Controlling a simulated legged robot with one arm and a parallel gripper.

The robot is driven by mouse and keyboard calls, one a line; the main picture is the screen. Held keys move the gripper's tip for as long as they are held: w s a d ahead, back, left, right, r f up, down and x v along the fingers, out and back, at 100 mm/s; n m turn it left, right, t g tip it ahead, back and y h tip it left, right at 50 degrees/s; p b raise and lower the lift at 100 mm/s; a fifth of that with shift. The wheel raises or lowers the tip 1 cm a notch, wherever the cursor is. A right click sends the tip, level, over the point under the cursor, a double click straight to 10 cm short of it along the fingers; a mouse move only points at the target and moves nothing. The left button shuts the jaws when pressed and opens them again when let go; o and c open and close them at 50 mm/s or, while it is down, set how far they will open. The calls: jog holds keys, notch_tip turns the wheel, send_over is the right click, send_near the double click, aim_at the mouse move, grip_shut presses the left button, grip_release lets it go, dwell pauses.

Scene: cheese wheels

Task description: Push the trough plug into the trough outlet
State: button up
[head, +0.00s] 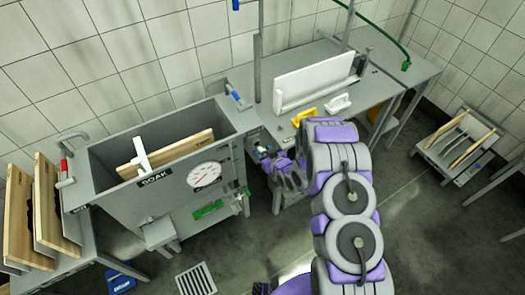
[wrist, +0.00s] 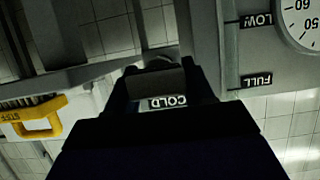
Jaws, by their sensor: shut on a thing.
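The grey trough (head: 108,157) marked SOAK stands at the left in the head view, with a round dial (head: 205,176) on its front. My gripper (head: 280,168) is low beside the trough's right end. In the wrist view my gripper (wrist: 165,80) is dark and shut around a grey fitting with a COLD label (wrist: 168,103). Most of that fitting is hidden by the gripper. I cannot make out the trough plug or the trough outlet for certain in either view.
A wooden board (head: 175,150) and a white piece (head: 141,155) are in the trough. More boards (head: 48,205) stand at the left. A grey bench (head: 385,88) at the back holds a yellow-handled tool (head: 303,116). A floor grate (head: 197,280) lies in front.

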jog(key=shift+s+d, duration=0.1)
jog(key=shift+s, duration=0.05)
jog(key=shift+c, duration=0.5)
jog(key=shift+s+d, duration=0.45)
jog(key=shift+s, duration=0.2)
jog(key=shift+s+d, duration=0.4)
jog(key=shift+s, duration=0.2)
